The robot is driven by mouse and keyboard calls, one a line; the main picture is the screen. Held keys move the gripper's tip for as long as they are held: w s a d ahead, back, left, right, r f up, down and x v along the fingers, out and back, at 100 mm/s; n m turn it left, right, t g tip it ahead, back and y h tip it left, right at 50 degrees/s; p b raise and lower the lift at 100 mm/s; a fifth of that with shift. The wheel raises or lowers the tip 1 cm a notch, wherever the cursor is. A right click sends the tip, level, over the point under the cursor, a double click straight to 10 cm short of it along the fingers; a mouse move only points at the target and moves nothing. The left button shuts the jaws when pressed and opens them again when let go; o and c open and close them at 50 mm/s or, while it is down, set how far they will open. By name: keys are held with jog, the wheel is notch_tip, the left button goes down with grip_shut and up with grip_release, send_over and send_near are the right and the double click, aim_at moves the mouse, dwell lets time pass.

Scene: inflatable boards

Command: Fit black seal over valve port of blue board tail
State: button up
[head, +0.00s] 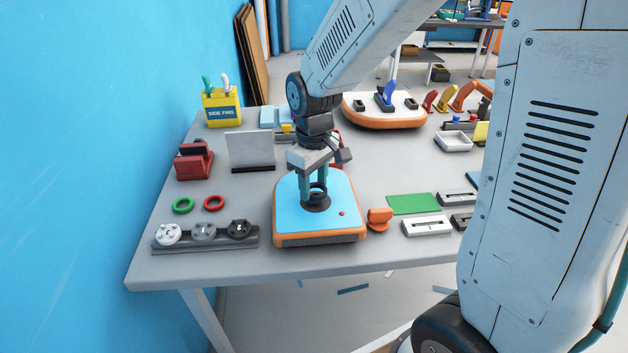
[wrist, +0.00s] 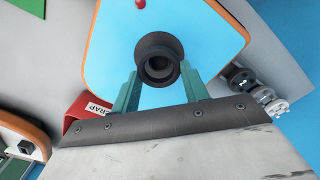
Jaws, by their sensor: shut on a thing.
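The blue board tail (head: 290,196) has an orange edge and lies flat on the table; it also fills much of the wrist view (wrist: 215,40). My gripper (head: 314,190) points down over it, its green fingers shut on the black seal (head: 318,186). In the wrist view, the ring-shaped seal (wrist: 160,40) sits at my fingertips (wrist: 160,88). The dark valve port (head: 316,206) stands on the board directly below the seal, its flange showing in the head view. In the wrist view the seal hides most of it. I cannot tell whether the seal touches the port.
A green ring (head: 183,205) and a red ring (head: 214,203) lie left of the board, behind a rack of round caps (head: 204,235). A white upright panel (head: 250,149) and red block (head: 193,160) stand behind left.

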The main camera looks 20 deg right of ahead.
jog(key=shift+f, duration=1.1)
jog(key=o, duration=1)
jog(key=shift+o, duration=0.2)
notch_tip(320, 180, up, 8)
jog(key=shift+f, duration=0.15)
